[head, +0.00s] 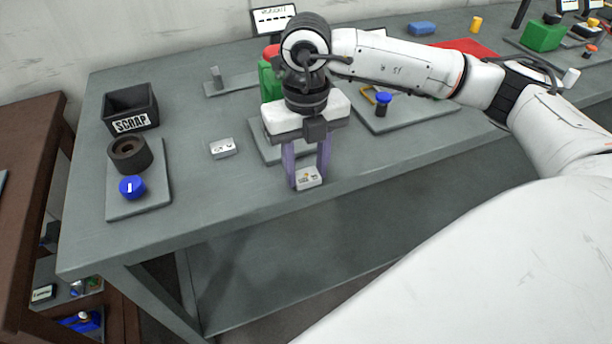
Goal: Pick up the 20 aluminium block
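My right gripper (308,180) points down near the front edge of the grey table, with its purple fingers against both sides of a small pale metal block (310,176). The block's top has a dark and orange marking, too small to read. I cannot tell whether this block rests on the table or is just above it. A second small pale block (222,148) with a dark marking lies on the table to the left, apart from the gripper. My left gripper is not in view.
A dark SCRAP bin (131,123) stands at the back left. A grey plate (152,203) holds a dark ring (130,154) and a blue knob (132,187). A green object (270,82) stands behind the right gripper.

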